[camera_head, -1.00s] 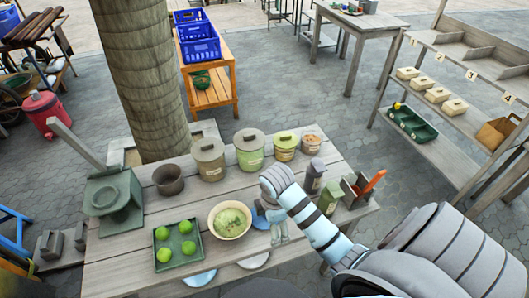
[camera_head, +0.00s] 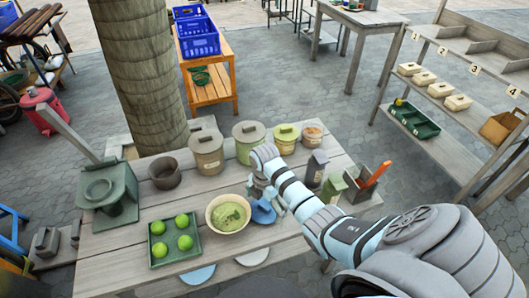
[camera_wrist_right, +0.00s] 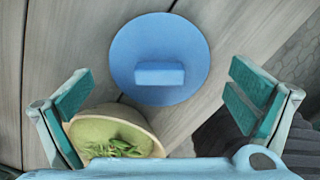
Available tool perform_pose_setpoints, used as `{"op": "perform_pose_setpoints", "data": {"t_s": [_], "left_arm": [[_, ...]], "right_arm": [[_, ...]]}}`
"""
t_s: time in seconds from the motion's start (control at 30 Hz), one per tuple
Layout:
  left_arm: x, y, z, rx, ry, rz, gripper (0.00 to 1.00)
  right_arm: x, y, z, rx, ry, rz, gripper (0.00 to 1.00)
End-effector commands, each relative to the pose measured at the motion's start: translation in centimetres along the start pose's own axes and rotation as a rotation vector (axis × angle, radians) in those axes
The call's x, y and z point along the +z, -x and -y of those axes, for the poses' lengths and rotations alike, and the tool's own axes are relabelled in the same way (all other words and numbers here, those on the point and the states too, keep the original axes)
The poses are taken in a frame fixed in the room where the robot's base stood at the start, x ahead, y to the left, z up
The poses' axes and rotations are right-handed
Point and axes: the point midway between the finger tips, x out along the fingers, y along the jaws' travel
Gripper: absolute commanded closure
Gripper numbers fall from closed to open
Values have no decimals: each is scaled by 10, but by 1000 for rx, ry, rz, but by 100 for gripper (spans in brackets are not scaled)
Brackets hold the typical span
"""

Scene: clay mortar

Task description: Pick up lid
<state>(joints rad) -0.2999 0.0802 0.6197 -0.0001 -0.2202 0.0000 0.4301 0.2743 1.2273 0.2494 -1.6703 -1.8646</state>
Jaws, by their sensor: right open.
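A round blue lid (camera_head: 264,211) with a block-shaped handle lies flat on the wooden table, just right of the bowl. It shows whole in the right wrist view (camera_wrist_right: 158,58), with its handle (camera_wrist_right: 159,74) centred between the fingers and ahead of them. My right gripper (camera_head: 262,191) is over the table by the lid. In the right wrist view my right gripper (camera_wrist_right: 160,95) is open, its teal pads wide apart with nothing between them. My left gripper is not in view.
The cream bowl (camera_head: 213,222) of green mash stands close left of the lid. A green tray (camera_head: 154,255) holds several green fruits. Lidded canisters (camera_head: 208,160) line the back; a dark bottle (camera_head: 315,170) and a box with an orange-handled tool (camera_head: 357,194) stand right.

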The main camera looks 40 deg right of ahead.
Motion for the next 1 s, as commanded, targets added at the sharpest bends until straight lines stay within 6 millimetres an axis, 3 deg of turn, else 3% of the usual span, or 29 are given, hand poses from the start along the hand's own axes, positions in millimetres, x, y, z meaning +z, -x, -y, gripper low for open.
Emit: {"op": "perform_pose_setpoints", "data": {"t_s": [0.07,0.27,0.57,0.7,1.0], "left_arm": [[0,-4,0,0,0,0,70],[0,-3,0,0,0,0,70],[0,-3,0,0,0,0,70],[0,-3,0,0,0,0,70],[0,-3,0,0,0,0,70]], "right_arm": [[0,-10,0,1,0,0,0],[0,-9,0,1,0,0,2],[0,-9,0,1,-1,0,48],[0,-9,0,0,-1,-1,56],[-2,-11,1,-3,-1,-3,63]]}}
